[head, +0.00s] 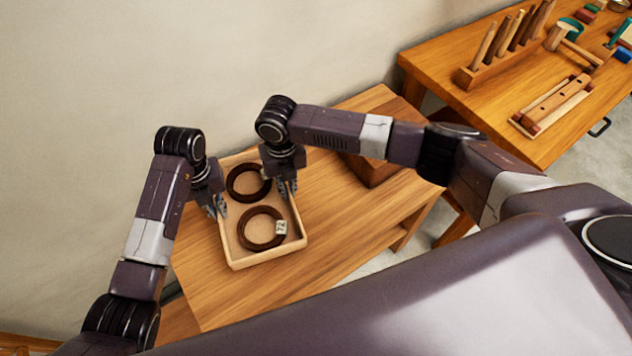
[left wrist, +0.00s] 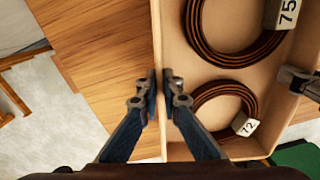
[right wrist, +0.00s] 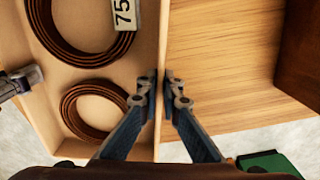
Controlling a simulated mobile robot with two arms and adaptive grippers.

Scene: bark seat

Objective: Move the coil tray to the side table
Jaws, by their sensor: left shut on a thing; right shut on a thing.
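The coil tray (head: 268,258) is a shallow pale wooden tray over the small wooden table's top; I cannot tell whether it touches it. Two dark brown coils lie inside, a rear one (head: 249,182) and a front one (head: 262,228). Their tags read 75 (left wrist: 287,12) and 72 (left wrist: 245,127) in the left wrist view. My left gripper (head: 217,207) is shut on the tray's left wall, one finger on each side, as the left wrist view (left wrist: 160,88) shows. My right gripper (head: 288,187) is shut likewise on the opposite wall, seen in the right wrist view (right wrist: 160,88).
A dark brown wooden block (head: 370,168) stands on the small table right of the tray, partly behind my right arm. A larger workbench (head: 440,65) with a peg rack (head: 490,65) and a wooden fixture (head: 552,105) is at upper right. A wall runs behind. The small table's front is bare.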

